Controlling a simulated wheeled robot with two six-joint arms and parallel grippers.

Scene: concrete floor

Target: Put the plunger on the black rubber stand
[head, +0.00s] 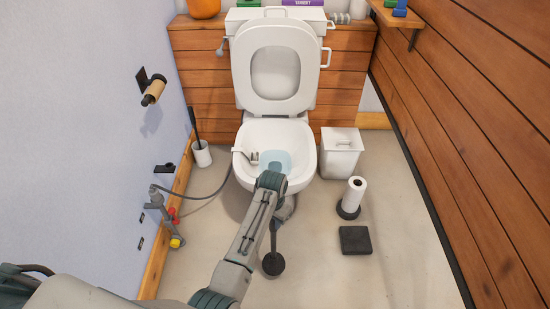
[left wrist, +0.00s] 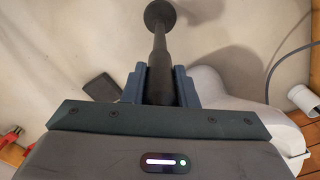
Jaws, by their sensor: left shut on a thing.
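The plunger has a dark round cup (head: 273,264) and a dark handle. My left gripper (head: 276,196) is in front of the toilet bowl and holds the handle, with the cup hanging below. In the left wrist view, the jaws (left wrist: 161,86) are closed on either side of the plunger's handle (left wrist: 160,58), with the cup at the top edge. The black rubber stand (head: 355,240) is a flat dark square on the floor, right of the plunger, with nothing on it. It also shows in the left wrist view (left wrist: 101,86). My right gripper is not in view.
The white toilet (head: 303,158) stands behind my gripper with its lid up. A white bin (head: 341,158) and a paper roll on a dark holder (head: 352,197) stand behind the stand. A toilet brush (head: 201,153) and hose valve (head: 160,210) are at left. Floor around the stand's front is clear.

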